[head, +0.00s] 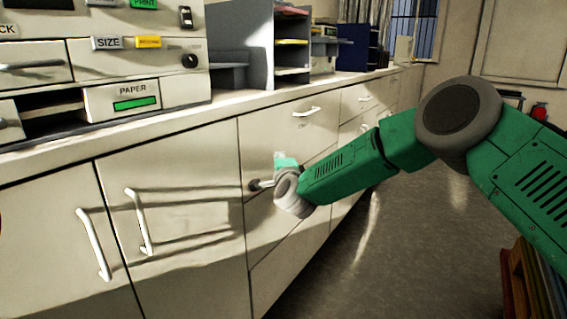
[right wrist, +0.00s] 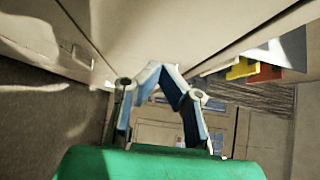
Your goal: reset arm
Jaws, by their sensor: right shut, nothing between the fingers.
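My right arm (head: 340,165) is green and reaches in from the right in the head view. Its gripper (head: 262,184) is small there, in front of the pale cabinet drawers, and partly hidden by the wrist. I cannot tell whether it touches the cabinet front. In the right wrist view the blue-grey fingers (right wrist: 168,68) meet at their tips, shut with nothing between them. My left gripper is in neither view.
The pale cabinet row (head: 190,210) runs from left to back, with white handles (head: 95,245) sticking out. A copier-like machine (head: 130,60) and grey shelves (head: 255,45) stand on its top. Grey floor (head: 400,240) is open to the right. Colored boards (head: 535,285) stand at bottom right.

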